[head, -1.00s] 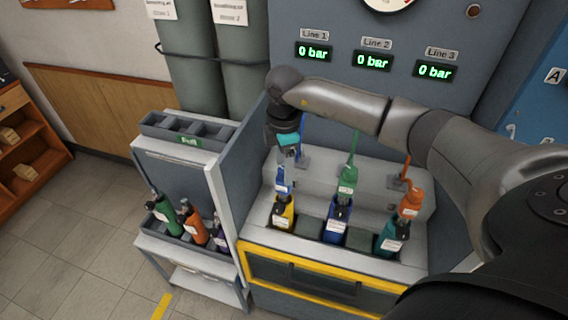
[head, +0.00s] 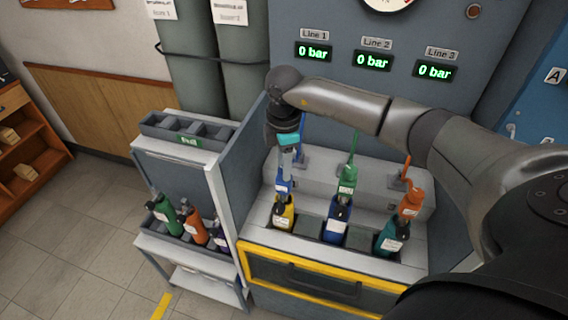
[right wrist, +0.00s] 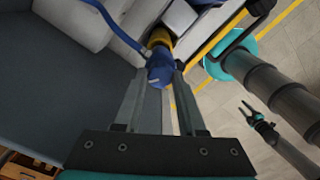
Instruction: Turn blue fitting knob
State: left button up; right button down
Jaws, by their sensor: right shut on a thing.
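The blue fitting (head: 284,186) sits on top of the yellow bottle (head: 283,215) in the leftmost slot of the bench, under Line 1. My right gripper (head: 286,170) reaches down onto it from above. In the right wrist view the blue fitting (right wrist: 160,70) lies between the two fingertips, with its blue hose running off to the upper left. The right gripper is shut on its knob. My left gripper (right wrist: 247,108) shows small at the right of the right wrist view, away from the bench, its fingers apart and empty. It is not in the head view.
A blue bottle (head: 336,221) with a green fitting (head: 347,183) and a teal bottle (head: 391,238) with an orange fitting (head: 411,203) stand to the right. A grey rack (head: 159,240) on the left holds several bottles. All displays (head: 373,61) read 0 bar.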

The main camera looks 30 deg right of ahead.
jog(key=shift+n, duration=0.3)
jog(key=n, duration=0.5)
jog(key=shift+n, duration=0.4)
jog(key=n+b, duration=0.1)
jog(key=n, duration=0.4)
jog(key=n+b, duration=0.1)
jog(key=n, duration=0.5)
jog(key=shift+n+b, duration=0.3)
jog(key=n+b, duration=0.1)
jog(key=n, duration=0.5)
jog(key=shift+b, duration=0.3)
jog(key=shift+c, duration=2.4)
grip_release()
